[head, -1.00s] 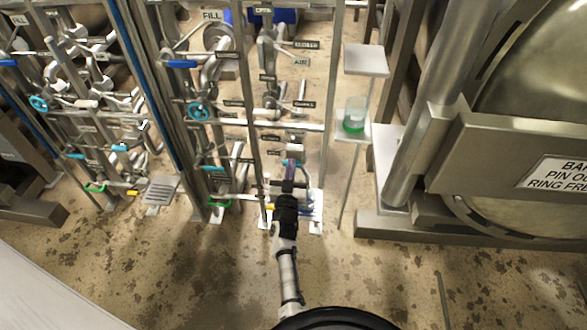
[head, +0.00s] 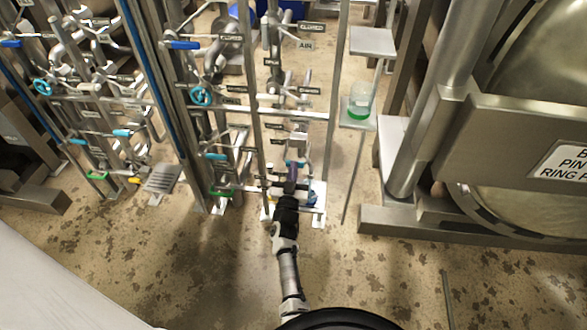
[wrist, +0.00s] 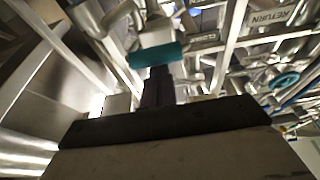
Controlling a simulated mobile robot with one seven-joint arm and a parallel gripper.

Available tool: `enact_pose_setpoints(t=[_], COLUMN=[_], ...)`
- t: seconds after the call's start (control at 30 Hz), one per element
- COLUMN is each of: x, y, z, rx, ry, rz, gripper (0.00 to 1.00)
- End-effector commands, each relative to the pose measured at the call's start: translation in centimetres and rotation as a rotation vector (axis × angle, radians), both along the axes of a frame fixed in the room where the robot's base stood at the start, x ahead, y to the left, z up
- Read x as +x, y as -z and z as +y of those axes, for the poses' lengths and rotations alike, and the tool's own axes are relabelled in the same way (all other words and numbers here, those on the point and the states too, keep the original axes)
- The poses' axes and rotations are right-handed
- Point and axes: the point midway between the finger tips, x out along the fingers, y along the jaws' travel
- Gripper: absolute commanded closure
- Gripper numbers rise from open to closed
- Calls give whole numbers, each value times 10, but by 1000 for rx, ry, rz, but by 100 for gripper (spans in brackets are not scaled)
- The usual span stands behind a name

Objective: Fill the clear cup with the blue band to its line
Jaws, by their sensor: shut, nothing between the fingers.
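My gripper (head: 292,174) is shut and empty, low in front of the middle pipe rack in the head view. Its dark fingers (wrist: 158,88) point at a teal valve handle (wrist: 156,55) in the wrist view; the handle also shows at the fingertips in the head view (head: 295,163). I cannot tell if they touch. A small blue object (head: 313,194) sits low to the right of my gripper, partly hidden. It may be the blue-banded cup, but its line and level are too small to tell. A clear cup with a green band (head: 360,103) stands on a small shelf to the right.
Pipe racks with several valves fill the left and middle. A blue lever (head: 181,45) and a teal wheel (head: 201,96) are on the middle rack. A large steel vessel (head: 520,125) stands at the right. The floor (head: 400,285) in front is clear.

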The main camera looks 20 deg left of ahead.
Motion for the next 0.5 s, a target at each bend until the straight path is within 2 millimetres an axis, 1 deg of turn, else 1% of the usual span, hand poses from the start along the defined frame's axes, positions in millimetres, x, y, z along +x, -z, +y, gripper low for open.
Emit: enact_pose_setpoints(t=[0.03,0.5], x=[0,0], y=[13,20], z=[-1,-2], rx=[-8,-8], ry=[-3,-2], rz=[22,27], gripper=[100,100])
